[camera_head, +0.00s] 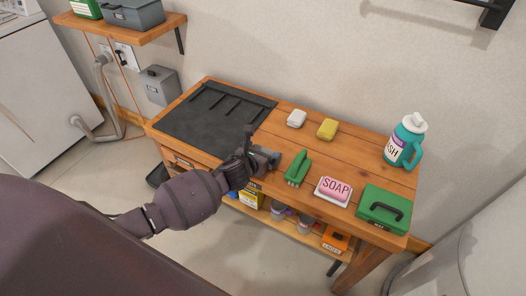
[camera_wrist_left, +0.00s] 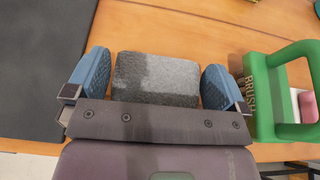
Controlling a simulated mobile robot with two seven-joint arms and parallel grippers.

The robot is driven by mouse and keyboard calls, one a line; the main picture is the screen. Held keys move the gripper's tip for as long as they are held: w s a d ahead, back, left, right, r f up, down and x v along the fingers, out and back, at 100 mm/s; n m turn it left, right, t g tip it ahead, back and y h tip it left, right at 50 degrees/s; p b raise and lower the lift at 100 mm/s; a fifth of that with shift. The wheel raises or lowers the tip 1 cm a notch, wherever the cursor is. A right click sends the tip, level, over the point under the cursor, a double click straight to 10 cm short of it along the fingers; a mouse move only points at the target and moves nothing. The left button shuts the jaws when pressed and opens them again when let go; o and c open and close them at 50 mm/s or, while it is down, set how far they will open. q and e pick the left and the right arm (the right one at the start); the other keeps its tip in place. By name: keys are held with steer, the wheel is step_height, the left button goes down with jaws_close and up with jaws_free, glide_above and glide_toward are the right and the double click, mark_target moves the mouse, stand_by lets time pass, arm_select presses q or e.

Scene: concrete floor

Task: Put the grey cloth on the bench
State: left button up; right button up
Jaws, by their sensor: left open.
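The grey cloth (camera_wrist_left: 157,78) is a folded block, dark with a lighter patch, on the wooden bench top near its front edge. In the head view, the cloth (camera_head: 268,156) shows as a small grey shape beside my left gripper (camera_head: 249,152). In the left wrist view, my left gripper (camera_wrist_left: 155,66) is open, with one blue finger on each side of the cloth and narrow gaps between. The wrist body hides the cloth's near end. The wooden bench (camera_head: 282,142) stands against the wall. My right gripper is in neither view.
A black ridged mat (camera_head: 200,120) covers the bench's left part. Right of the cloth are a green brush (camera_head: 297,168), pink soap (camera_head: 334,190), a green box (camera_head: 382,208) and a teal jug (camera_head: 404,142). A white block (camera_head: 296,118) and yellow sponge (camera_head: 328,128) lie behind.

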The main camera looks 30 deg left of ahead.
arm_select(q)
steer(key=p+v, duration=0.2)
steer(key=v, duration=0.9)
steer(key=s+f+n+g, duration=0.1)
steer(key=s+f+n, duration=0.1)
steer(key=s+n, duration=0.8)
steer(key=s+f+n+g, duration=0.1)
steer(key=s+f+n, duration=0.2)
steer(key=s+n, duration=0.7)
steer(key=shift+s+f+n+y, duration=0.2)
steer(key=shift+s+n+y, duration=0.15)
steer(key=shift+n, duration=7.35)
